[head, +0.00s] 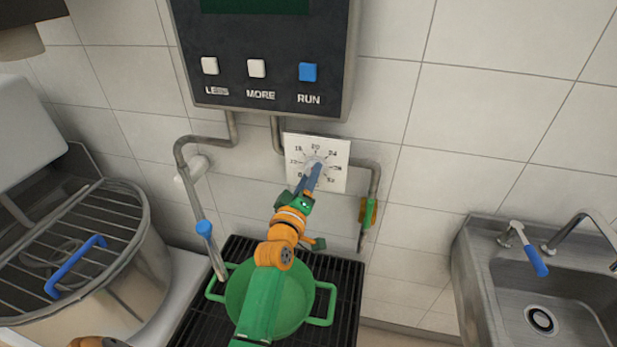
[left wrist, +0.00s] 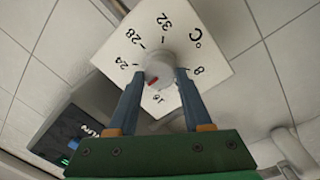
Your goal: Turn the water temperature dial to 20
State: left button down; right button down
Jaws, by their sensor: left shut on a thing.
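The water temperature dial is a white square plate (head: 331,149) with a ring of numbers, on the wall under the control box. In the left wrist view its plate (left wrist: 225,38) shows 8, 16, 24, 28, 32 and °C; the 20 is hidden behind a finger. The round pale knob (left wrist: 162,66) has a red mark pointing down-left in that view, between 16 and 24. My left gripper (head: 314,173) is at the dial, its two blue fingers shut on the knob from both sides, as the left wrist view (left wrist: 160,74) shows. My right gripper is not in view.
The control box (head: 270,40) with LESS, MORE and RUN buttons hangs just above the dial. Pipes run on both sides. A green pot (head: 236,290) stands on a black grate below. A steel bowl machine (head: 120,290) is at left, a sink (head: 490,290) at right.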

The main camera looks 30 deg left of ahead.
pick_arm(q)
jog(key=shift+r, duration=0.15)
jog(key=c, duration=0.7)
grip_release()
jog(key=o, duration=0.4)
jog(key=shift+c, duration=0.2)
jog(key=shift+w+f, duration=0.2)
jog(key=b+v, duration=0.1)
jog(key=v, duration=0.6)
jog(key=shift+s, duration=0.15)
